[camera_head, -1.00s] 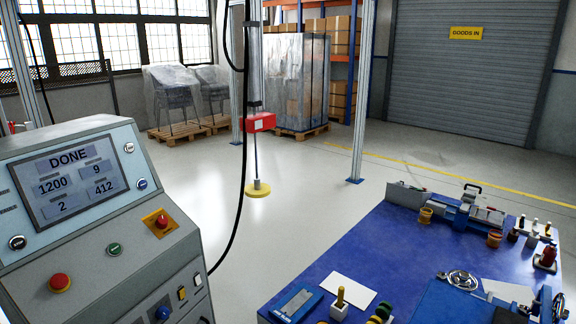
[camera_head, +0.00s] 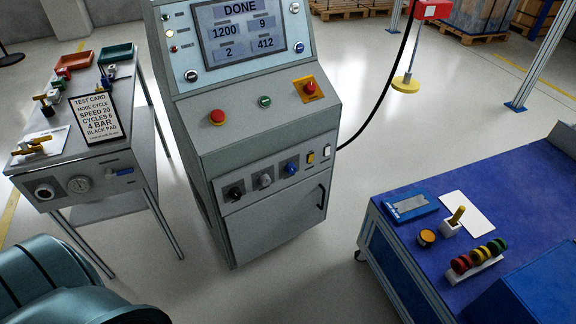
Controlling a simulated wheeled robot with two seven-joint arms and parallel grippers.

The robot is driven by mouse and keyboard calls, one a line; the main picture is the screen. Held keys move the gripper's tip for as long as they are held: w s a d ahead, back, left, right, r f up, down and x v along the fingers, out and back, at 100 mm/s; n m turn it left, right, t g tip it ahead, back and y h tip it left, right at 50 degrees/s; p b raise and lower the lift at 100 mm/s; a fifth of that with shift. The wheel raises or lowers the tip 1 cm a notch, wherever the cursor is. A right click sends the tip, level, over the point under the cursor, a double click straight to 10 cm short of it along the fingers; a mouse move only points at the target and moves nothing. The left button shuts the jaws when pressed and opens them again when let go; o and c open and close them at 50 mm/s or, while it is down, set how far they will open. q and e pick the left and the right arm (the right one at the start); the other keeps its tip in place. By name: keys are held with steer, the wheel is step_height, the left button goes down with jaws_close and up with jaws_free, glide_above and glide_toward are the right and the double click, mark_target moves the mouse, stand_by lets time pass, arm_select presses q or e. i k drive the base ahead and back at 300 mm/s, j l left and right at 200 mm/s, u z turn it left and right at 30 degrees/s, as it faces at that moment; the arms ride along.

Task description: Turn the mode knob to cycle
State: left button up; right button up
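The grey control console (camera_head: 262,136) stands in the middle of the head view. Its lower front has a row of three knobs: a black knob (camera_head: 236,193), a grey knob (camera_head: 265,181) and a blue knob (camera_head: 291,170). Their labels are too small to read, so I cannot tell which is the mode knob or where each points. The screen (camera_head: 240,32) reads DONE, 1200, 9, 2 and 412. A test card (camera_head: 95,118) on the left table reads mode cycle, speed 20, cycles 6, 4 bar, black pad. Neither gripper is in view.
A grey table (camera_head: 95,160) with trays, a gauge and small fittings stands left of the console. A blue-topped bench (camera_head: 500,215) stands at right. Red stop buttons (camera_head: 217,117) sit on the console's sloped panel. Open floor lies before the console.

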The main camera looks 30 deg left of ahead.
mark_target(235, 193)
steer(key=u, duration=1.35)
